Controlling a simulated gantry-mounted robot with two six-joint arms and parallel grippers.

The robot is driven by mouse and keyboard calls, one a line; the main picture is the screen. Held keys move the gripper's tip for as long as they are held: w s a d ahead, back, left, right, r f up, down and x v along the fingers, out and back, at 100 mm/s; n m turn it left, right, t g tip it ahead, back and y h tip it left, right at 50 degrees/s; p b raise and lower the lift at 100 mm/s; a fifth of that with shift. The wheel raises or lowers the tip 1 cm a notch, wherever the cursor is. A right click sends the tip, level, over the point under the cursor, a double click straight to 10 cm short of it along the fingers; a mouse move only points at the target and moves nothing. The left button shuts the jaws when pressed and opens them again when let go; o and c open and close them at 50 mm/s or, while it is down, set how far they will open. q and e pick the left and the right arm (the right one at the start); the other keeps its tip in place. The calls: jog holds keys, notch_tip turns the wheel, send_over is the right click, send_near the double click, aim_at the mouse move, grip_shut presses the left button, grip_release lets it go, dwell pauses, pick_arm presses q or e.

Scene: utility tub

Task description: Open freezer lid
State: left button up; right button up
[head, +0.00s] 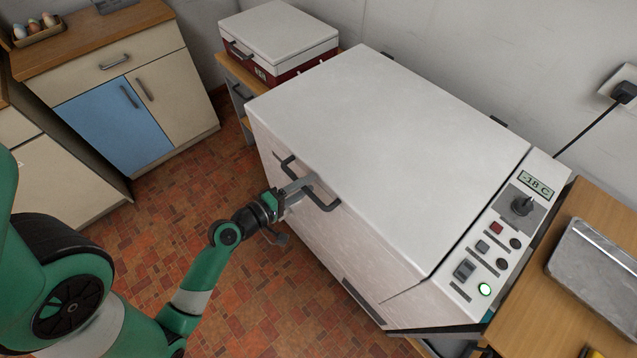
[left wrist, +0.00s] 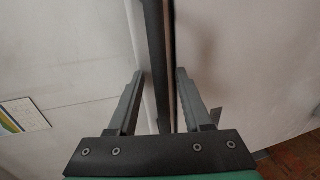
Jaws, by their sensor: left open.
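The chest freezer (head: 320,240) is white, and its flat lid (head: 390,140) is shut. A dark bar handle (head: 327,204) sits at the lid's front edge; it also shows as a dark vertical bar in the left wrist view (left wrist: 156,45). My left gripper (head: 300,186) is at the handle from the front. In the left wrist view, its two fingers (left wrist: 161,78) are open, one on each side of the bar, with gaps showing. Whether either finger touches the handle I cannot tell. My right gripper does not show.
A control panel (head: 508,230) with a -18 C display is on the freezer's right. A wooden surface with a metal tray (head: 597,262) is at far right. A white-lidded red box (head: 280,42) stands behind left. A cabinet with a blue door (head: 115,125) is left. The wall is close behind the freezer.

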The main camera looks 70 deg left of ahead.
pick_arm(q)
jog(key=shift+s, duration=0.2)
grip_shut()
dwell(1.2)
